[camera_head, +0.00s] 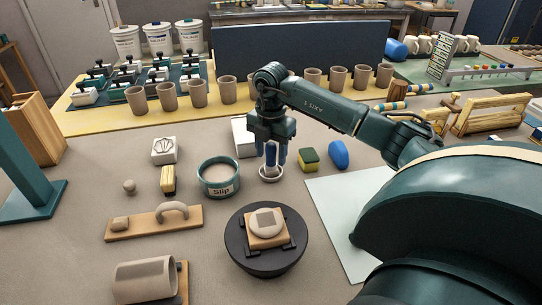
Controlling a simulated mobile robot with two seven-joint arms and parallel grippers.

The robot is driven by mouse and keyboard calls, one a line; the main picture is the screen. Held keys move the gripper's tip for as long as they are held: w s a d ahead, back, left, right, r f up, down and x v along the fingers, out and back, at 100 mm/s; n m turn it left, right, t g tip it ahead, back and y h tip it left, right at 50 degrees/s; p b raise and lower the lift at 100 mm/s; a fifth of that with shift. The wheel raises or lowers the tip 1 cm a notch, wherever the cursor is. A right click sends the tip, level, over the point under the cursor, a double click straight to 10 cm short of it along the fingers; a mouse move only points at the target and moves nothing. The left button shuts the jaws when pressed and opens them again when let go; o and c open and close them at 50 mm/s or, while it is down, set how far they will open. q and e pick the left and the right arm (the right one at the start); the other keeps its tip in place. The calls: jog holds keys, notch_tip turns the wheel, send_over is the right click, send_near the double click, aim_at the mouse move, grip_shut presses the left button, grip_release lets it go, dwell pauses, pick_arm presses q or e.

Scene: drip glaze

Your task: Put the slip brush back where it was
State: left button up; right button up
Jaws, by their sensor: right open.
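The Slip pot (218,178), a teal-banded tub of pale slip, stands left of my right gripper. My right gripper (270,150) points down over a small pale round holder (271,177), with its fingers apart. A narrow upright blue piece with a pale lower end shows between the fingers, above the holder. It may be the slip brush, but the fingers partly hide it, and I cannot tell whether it touches the holder. My left gripper is not in view.
A dark turntable (263,268) bearing a tile stands in front. A green-yellow sponge (309,160) and a blue lump (339,154) lie to the right. Several brown cups stand behind.

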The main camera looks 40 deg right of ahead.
notch_tip(320, 180, up, 11)
jog(key=shift+f, duration=0.2)
jog(key=shift+s, duration=0.1)
dwell(0.5)
